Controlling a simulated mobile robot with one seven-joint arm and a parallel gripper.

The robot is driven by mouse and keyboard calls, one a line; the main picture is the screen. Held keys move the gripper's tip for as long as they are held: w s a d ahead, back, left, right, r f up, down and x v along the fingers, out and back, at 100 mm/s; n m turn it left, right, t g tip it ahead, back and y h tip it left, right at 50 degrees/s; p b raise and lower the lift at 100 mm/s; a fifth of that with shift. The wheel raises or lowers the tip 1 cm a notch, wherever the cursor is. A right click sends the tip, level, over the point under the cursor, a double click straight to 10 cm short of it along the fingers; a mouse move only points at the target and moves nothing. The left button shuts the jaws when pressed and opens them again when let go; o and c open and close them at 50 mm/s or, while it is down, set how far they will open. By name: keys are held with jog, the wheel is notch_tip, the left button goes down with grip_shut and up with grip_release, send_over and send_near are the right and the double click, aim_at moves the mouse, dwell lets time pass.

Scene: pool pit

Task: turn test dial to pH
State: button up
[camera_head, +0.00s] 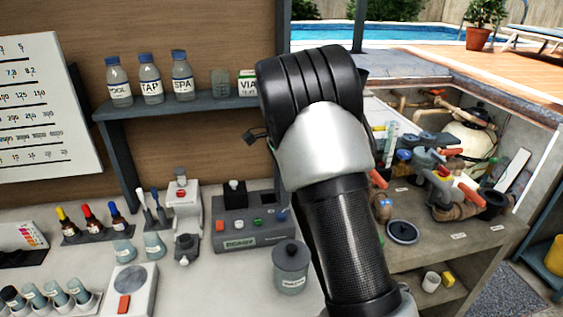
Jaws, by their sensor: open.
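A dark grey tester box (235,229) stands on the bench at the middle, left of my arm. It has a black block with a white top piece, small coloured buttons and a green label that I cannot read surely. No dial pointer or pH mark can be made out on it; my arm covers the area at its right end. My gripper's jaws cannot be made out; my black and silver arm fills the centre and hides what is behind it. A small dark part pokes out at the arm's left side, and I cannot tell what it is.
A shelf (205,105) above holds labelled bottles (150,86). A lidded grey jar (291,268) stands close to my arm. A white device (130,292), dropper bottles (89,217) and vials crowd the left bench. Pipes and valves (455,190) fill the pit at right.

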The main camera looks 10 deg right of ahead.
notch_tip(320, 180, up, 10)
dwell(0.3)
